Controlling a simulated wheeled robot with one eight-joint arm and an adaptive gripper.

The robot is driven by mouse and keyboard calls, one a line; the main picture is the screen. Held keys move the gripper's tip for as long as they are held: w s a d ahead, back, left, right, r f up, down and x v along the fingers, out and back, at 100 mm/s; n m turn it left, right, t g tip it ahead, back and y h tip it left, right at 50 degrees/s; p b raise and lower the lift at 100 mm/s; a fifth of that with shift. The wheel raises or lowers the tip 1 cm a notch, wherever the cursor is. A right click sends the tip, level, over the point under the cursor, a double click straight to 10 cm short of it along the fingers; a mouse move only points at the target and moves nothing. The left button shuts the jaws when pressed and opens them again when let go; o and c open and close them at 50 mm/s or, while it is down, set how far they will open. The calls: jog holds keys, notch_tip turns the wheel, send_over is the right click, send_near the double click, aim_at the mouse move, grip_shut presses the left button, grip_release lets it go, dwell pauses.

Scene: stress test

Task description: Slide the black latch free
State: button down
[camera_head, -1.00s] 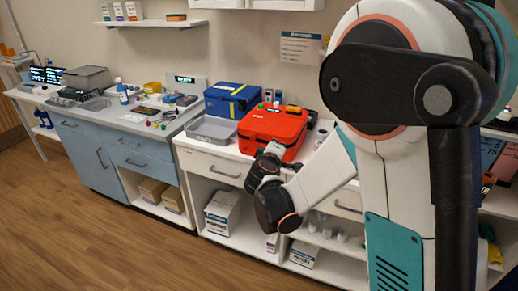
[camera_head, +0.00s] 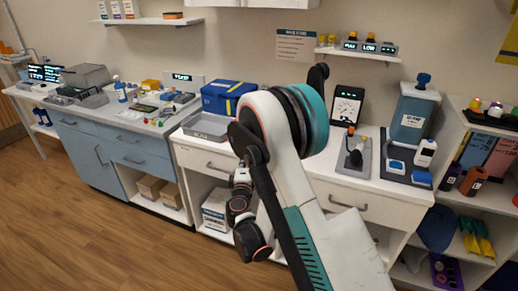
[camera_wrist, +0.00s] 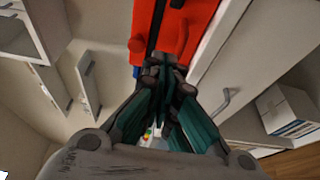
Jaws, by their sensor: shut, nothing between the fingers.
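The red case (camera_wrist: 195,28) shows at the top of the wrist view, with a dark strip (camera_wrist: 156,22) running along it. I cannot tell whether this strip is the black latch or part of it. My gripper (camera_wrist: 165,72) is shut and empty, its fingers pointing at the near edge of the case. Whether the tips touch the case cannot be told. In the head view my arm hides the case, and the fingertips are not clear there.
A blue case (camera_head: 226,95) and a grey tray (camera_head: 207,127) stand on the white counter left of my arm. A drawer handle (camera_wrist: 228,100) lies below the case in the wrist view.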

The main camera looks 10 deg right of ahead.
jog(key=b+x, duration=0.2)
jog(key=x, duration=0.8)
jog(key=shift+w+f, duration=0.15)
jog(key=shift+s+d+b, duration=0.75)
jog(key=shift+s+d, duration=0.15)
jog(key=shift+d, duration=0.2)
jog(key=shift+s+d, duration=0.4)
jog(key=shift+d, duration=0.1)
jog(key=shift+s+d, duration=0.75)
jog(key=shift+d, duration=0.25)
